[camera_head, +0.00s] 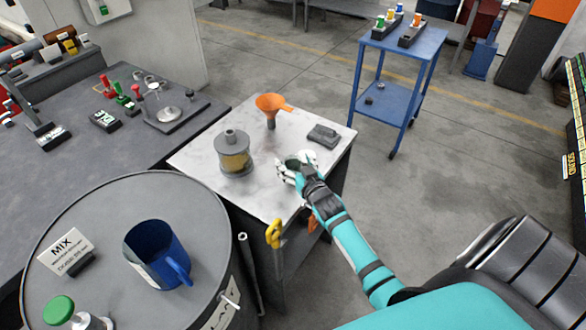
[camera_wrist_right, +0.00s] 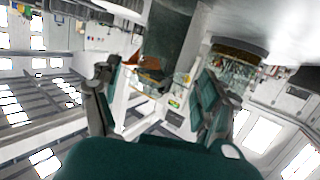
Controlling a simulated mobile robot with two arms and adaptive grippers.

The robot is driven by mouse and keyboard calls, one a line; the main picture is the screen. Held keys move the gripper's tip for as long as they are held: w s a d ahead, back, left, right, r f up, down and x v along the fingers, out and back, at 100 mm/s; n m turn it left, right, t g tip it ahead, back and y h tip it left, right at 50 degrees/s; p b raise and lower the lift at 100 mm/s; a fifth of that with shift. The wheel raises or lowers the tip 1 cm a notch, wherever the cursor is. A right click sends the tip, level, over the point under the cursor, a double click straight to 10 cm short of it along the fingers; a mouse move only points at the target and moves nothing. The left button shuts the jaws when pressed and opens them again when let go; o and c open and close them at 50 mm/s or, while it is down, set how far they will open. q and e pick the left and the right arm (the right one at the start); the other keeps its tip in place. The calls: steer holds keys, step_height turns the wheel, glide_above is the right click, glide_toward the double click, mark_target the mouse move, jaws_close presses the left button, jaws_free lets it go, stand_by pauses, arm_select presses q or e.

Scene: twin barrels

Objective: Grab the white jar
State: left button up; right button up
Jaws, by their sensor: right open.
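My right gripper (camera_head: 293,168) is open over the front right part of the grey-white cart top. A small dark green round thing (camera_head: 291,162) shows at its fingers; I cannot tell whether it is part of a jar. In the right wrist view the two fingers (camera_wrist_right: 160,100) stand apart, with a dark greenish upright shape (camera_wrist_right: 172,40) beyond them. I cannot make out a plainly white jar. A grey-lidded jar with yellowish contents (camera_head: 235,155) stands upright left of the gripper, apart from it. My left gripper is not in view.
An orange funnel (camera_head: 271,104) and a dark grey block (camera_head: 323,134) are on the cart top (camera_head: 200,155). A grey barrel (camera_head: 120,200) with a blue mug (camera_head: 158,255) and MIX sign (camera_head: 66,250) stands front left. A blue trolley (camera_head: 405,45) is farther back; floor between is clear.

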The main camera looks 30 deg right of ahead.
steer(key=shift+w+d+f, duration=0.15)
steer(key=shift+w, duration=0.55)
steer(key=shift+s, duration=0.1)
steer(key=shift+c, duration=0.7)
steer(key=c, duration=1.3)
